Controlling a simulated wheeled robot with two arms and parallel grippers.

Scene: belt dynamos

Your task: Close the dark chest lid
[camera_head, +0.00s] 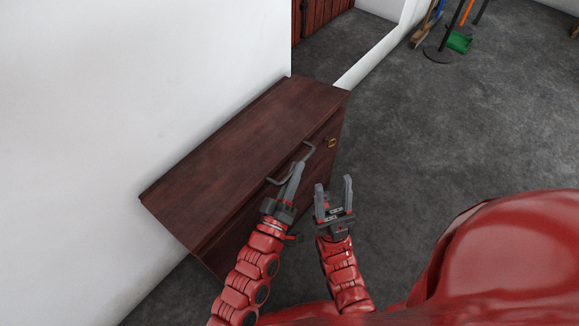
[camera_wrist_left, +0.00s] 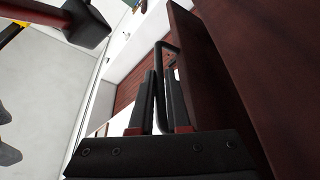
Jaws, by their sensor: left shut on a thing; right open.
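The dark red-brown wooden chest (camera_head: 321,180) stands against the white wall in the head view. Its lid (camera_head: 225,145) lies down over the body, roughly flat; I cannot tell whether a small gap is left under its front edge. A grey bar handle (camera_head: 308,151) runs along the lid's front edge; it also shows in the left wrist view (camera_wrist_left: 163,52). My left gripper (camera_head: 297,168) is shut on this handle, with its fingers (camera_wrist_left: 160,80) on either side of the bar. My right gripper (camera_head: 333,184) is open and empty, in front of the chest.
A brass ring (camera_head: 331,143) is on the chest front, right of the handle. A white wall (camera_head: 120,90) borders the chest's back. Brooms and a green dustpan (camera_head: 459,42) stand far off at the upper right. The grey floor (camera_head: 430,130) right of the chest is clear.

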